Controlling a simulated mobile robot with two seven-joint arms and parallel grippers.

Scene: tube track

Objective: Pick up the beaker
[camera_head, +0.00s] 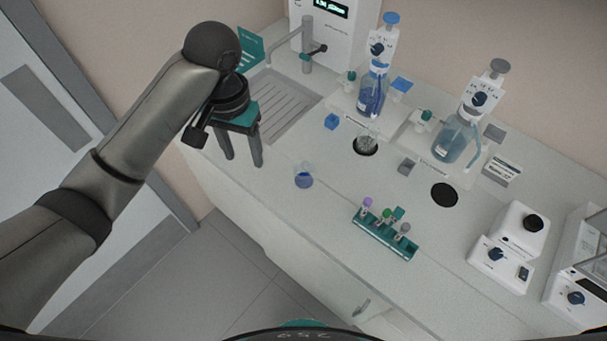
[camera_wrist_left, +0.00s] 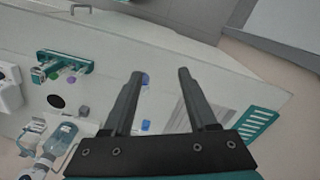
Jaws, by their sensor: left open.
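A small clear beaker with blue liquid (camera_head: 304,178) stands upright on the white bench near its front edge. In the left wrist view the blue of the beaker (camera_wrist_left: 145,80) shows just beside one fingertip, partly hidden. My left gripper (camera_head: 243,162) is open and empty, fingers pointing down, left of the beaker and apart from it. Its two fingers also show spread in the left wrist view (camera_wrist_left: 160,74). A second glass vessel (camera_head: 366,144) sits at a dark round spot farther back. My right gripper is not in view.
A green tube rack (camera_head: 385,236) with several capped tubes stands right of the beaker. A blue cube (camera_head: 331,121) and dispenser bottles (camera_head: 372,92) stand behind. A sink drainer (camera_head: 285,110) lies behind my left gripper. The bench around the beaker is clear.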

